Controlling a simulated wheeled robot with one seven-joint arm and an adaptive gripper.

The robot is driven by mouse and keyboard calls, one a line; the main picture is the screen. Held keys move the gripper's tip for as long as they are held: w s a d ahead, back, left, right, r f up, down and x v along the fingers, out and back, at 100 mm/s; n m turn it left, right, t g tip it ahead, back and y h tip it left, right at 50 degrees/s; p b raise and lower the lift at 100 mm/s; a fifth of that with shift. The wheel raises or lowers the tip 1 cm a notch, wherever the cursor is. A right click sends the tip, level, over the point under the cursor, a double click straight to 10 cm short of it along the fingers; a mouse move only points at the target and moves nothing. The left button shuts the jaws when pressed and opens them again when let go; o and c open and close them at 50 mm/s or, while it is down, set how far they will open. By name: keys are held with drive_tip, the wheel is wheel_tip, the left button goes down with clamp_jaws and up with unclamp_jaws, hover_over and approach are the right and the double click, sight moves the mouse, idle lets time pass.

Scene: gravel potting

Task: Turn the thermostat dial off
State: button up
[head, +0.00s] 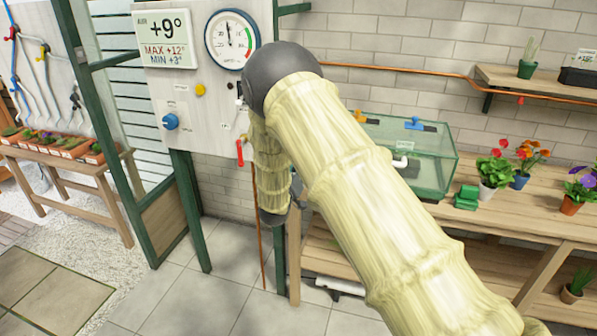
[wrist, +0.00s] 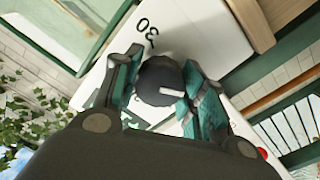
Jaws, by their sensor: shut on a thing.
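The thermostat dial (wrist: 160,82) is a dark round knob with a white pointer line, on a white plate (wrist: 178,32) marked "30" in the wrist view. My gripper (wrist: 162,76) has its teal-padded fingers on both sides of the knob and is shut on it. The pointer runs from the knob's middle toward the right finger. The fingers and wrist cover much of the plate's other markings, so I cannot read the off mark. In the head view my arm hides the gripper, and I cannot make out this dial there.
A wall panel carries a temperature display (head: 166,39), a round gauge (head: 231,39), a blue knob (head: 170,121) and a red-handled lever (head: 240,153). A glass tank (head: 425,165) and potted flowers (head: 495,172) stand on the wooden bench at right. Floor at lower left is clear.

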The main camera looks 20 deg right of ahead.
drive_tip(key=shift+s+f, duration=0.1)
drive_tip(key=shift+f, duration=0.15)
drive_tip(key=o, duration=1)
drive_tip(key=shift+o, duration=0.3)
drive_tip(key=shift+r, duration=0.1)
drive_tip(key=v, duration=1.2)
drive_tip(key=shift+d, duration=0.15)
